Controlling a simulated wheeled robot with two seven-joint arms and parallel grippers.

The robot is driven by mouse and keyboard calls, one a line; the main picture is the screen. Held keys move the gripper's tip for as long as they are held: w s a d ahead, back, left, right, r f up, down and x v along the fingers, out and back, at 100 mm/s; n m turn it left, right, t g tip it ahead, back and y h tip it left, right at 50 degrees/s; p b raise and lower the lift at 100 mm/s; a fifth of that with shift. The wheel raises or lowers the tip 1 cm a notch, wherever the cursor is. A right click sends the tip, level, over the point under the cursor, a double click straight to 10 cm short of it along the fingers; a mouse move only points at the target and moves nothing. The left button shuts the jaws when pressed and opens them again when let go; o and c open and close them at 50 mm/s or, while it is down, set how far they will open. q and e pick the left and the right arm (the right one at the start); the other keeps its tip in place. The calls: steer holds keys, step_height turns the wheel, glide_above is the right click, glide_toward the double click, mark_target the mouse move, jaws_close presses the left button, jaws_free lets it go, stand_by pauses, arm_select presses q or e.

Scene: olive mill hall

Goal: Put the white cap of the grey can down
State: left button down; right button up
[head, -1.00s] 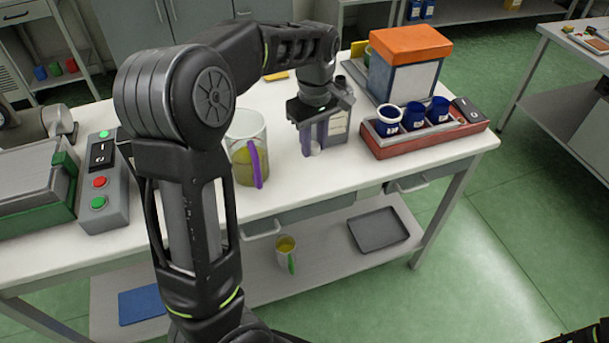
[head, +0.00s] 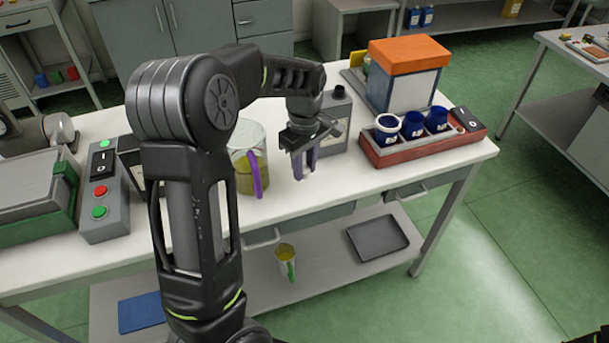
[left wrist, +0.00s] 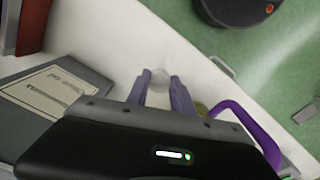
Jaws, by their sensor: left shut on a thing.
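The grey can (head: 335,122) stands upright on the white table, its dark neck bare on top. Its labelled side shows in the left wrist view (left wrist: 52,108). My left gripper (head: 303,168) is just in front and to the left of the can, pointing down with purple fingers. It is shut on the small white cap, which shows between the fingertips in the left wrist view (left wrist: 160,77). The cap is low over the white tabletop; I cannot tell whether it touches.
A clear jug (head: 246,165) with a purple handle stands close to the left of my gripper. A red tray (head: 425,152) with blue cups lies to the right, before an orange-topped box (head: 408,75). A button box (head: 104,200) is at left. The table front (head: 340,185) is clear.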

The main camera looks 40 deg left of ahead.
mark_target(305, 169)
arm_select(q)
steer(key=shift+f, duration=0.1)
steer(key=shift+f, duration=1.75)
steer(key=shift+f, duration=0.15)
steer(key=c, duration=1.1)
jaws_free()
step_height(305, 169, up, 12)
steer(key=shift+r+b, duration=0.2)
steer(key=shift+b, duration=0.25)
steer(key=shift+f, duration=0.1)
